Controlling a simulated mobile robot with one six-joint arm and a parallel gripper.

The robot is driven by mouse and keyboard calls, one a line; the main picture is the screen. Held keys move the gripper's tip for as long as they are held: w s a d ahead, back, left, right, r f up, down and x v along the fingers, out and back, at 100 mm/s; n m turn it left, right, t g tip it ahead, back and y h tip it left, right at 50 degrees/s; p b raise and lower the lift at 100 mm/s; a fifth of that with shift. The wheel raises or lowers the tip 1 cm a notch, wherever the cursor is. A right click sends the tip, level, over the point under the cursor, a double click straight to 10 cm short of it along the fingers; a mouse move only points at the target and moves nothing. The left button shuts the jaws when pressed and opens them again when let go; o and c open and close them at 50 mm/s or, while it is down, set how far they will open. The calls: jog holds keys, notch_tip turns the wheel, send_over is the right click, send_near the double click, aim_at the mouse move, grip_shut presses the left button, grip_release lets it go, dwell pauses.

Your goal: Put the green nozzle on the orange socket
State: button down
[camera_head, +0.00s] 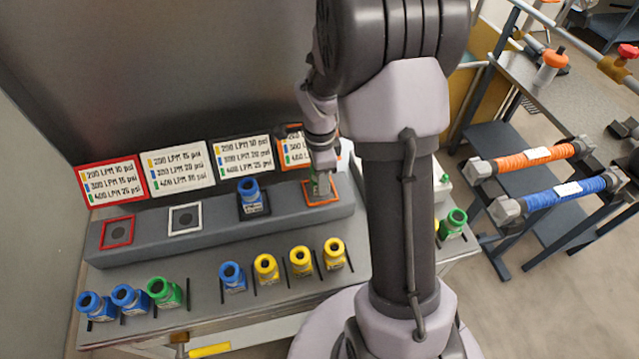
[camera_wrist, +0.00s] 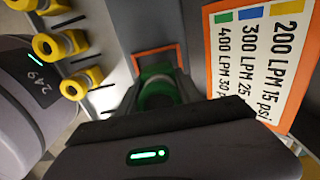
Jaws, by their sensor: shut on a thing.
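The green nozzle (camera_wrist: 156,85) is between the fingers of my gripper (camera_wrist: 160,95) in the wrist view, and the fingers are shut on it. The orange socket (camera_head: 321,197) is a square orange frame at the right end of the grey raised ledge. Its frame also shows just beyond the nozzle in the wrist view (camera_wrist: 137,57). In the head view my gripper (camera_head: 321,178) is right over this socket, pointing down, and mostly hides the nozzle. I cannot tell whether the nozzle touches the socket.
A blue nozzle (camera_head: 249,193) stands on the socket to the left. The white socket (camera_head: 184,219) and red socket (camera_head: 116,232) are empty. Several blue, yellow and green nozzles stand along the front of the bench. The orange-edged sign (camera_wrist: 262,55) stands close behind my gripper.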

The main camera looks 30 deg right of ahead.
jog(key=shift+f, duration=1.05)
jog(key=c, duration=0.8)
grip_release()
jog(key=shift+r, duration=0.1)
jog(key=shift+r, duration=0.1)
